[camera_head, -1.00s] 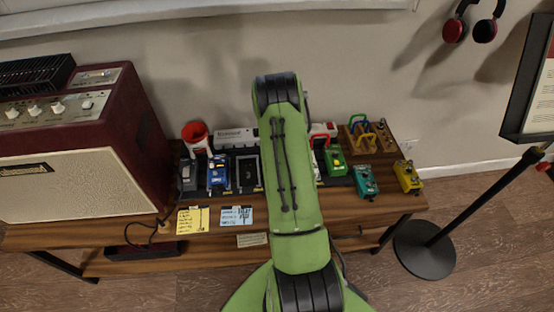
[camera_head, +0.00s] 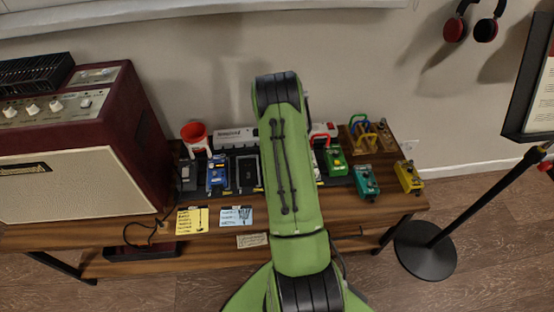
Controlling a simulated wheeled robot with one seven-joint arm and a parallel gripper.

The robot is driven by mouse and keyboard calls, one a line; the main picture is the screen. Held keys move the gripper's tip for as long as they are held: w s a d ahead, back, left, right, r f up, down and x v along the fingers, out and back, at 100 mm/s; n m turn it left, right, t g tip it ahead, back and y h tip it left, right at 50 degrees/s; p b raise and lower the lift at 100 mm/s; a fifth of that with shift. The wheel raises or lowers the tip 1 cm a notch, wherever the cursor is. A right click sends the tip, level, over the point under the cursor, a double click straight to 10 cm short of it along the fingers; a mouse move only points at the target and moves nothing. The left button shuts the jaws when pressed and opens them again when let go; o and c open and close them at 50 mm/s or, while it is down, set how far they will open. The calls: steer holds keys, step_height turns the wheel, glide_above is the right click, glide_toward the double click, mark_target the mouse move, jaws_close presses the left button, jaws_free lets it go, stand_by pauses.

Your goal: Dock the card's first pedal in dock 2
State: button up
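The yellow card (camera_head: 192,220) and a light blue card (camera_head: 236,215) lie on the front of the wooden table; their writing is too small to read. A dark pedalboard holds a blue pedal (camera_head: 217,172) at left, an empty-looking dark dock (camera_head: 248,172) right of it, and a green pedal (camera_head: 336,161) further right. Dock numbers are not legible. A teal pedal (camera_head: 366,181) and a yellow pedal (camera_head: 407,176) stand on the table right of the board. My green arm covers the board's middle. My gripper is hidden behind it.
A maroon amplifier (camera_head: 130,130) fills the left of the table. A wooden rack (camera_head: 373,138) with coloured cables is at back right. A black stand (camera_head: 425,250) stands on the floor at right.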

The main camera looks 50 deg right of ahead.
steer(key=shift+f+b, duration=0.35)
steer(key=shift+f, duration=0.05)
stand_by(0.4)
steer(key=shift+r, duration=0.25)
steer(key=shift+r+p, duration=0.35)
steer(key=shift+r, duration=0.1)
steer(key=shift+b, duration=0.4)
stand_by(0.9)
steer(key=shift+f, duration=0.65)
stand_by(0.6)
steer(key=shift+r, duration=0.85)
